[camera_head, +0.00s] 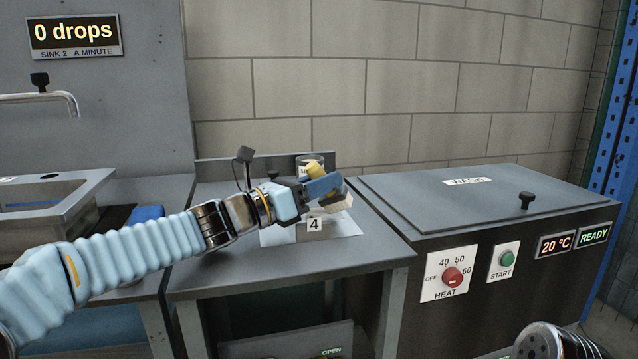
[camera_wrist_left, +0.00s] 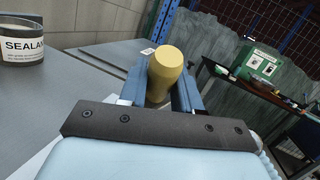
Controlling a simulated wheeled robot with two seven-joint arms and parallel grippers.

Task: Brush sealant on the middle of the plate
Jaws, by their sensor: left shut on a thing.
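My left gripper (camera_head: 322,187) is shut on a brush (camera_head: 316,169) with a yellow handle, held over the grey bench. The yellow handle also shows between the fingers in the left wrist view (camera_wrist_left: 165,75). A cream-coloured part, which looks like the bristle end, shows below the fingers in the head view. A pale flat sheet or plate (camera_head: 347,226) lies beneath, partly hidden by the gripper and a tag marked 4 (camera_head: 313,226). I cannot tell whether the brush touches it. The sealant jar (camera_wrist_left: 22,42) stands behind the gripper, partly hidden in the head view.
A wash unit (camera_head: 480,200) with a closed lid, a red heat knob and a green start button stands to the right. A sink (camera_head: 90,190) with a tap is on the left. A brick wall is close behind the bench.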

